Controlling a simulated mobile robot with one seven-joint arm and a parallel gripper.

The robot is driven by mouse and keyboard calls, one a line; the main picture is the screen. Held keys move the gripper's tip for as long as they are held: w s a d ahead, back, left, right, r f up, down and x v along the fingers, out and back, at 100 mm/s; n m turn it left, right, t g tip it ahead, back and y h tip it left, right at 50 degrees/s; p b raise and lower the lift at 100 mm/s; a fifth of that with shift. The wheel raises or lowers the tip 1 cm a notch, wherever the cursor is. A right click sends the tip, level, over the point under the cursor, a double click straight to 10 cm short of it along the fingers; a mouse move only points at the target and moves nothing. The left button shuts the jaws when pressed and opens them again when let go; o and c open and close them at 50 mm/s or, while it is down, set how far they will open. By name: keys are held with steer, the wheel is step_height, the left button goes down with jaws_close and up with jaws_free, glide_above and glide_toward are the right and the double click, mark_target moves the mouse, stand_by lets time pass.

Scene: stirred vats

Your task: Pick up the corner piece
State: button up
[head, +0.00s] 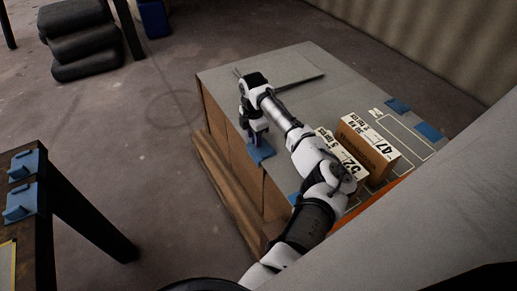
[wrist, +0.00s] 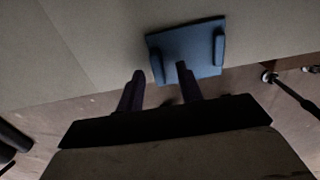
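A blue corner piece (head: 262,153) lies at the near left edge of the grey-topped crate (head: 225,80). In the wrist view the corner piece (wrist: 190,38) is a flat plate with two raised walls, on its left and right. My gripper (head: 256,136) points down over this piece. In the wrist view my gripper (wrist: 160,70) is open, its two dark fingers apart. The left raised wall shows between the fingertips, and the right fingertip overlaps the plate. I cannot tell whether either finger touches the piece.
Two labelled boxes, marked 47 (head: 370,150) and 52 (head: 328,141), stand on the crate near my forearm. More blue pieces lie at the crate's far right (head: 428,131) and on a dark table (head: 24,165) at left. Open floor (head: 150,130) lies between.

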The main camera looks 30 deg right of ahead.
steer(key=shift+c, duration=0.3)
jaws_close()
steer(key=shift+r, duration=0.15)
step_height(320, 180, up, 20)
steer(key=shift+p, duration=0.4)
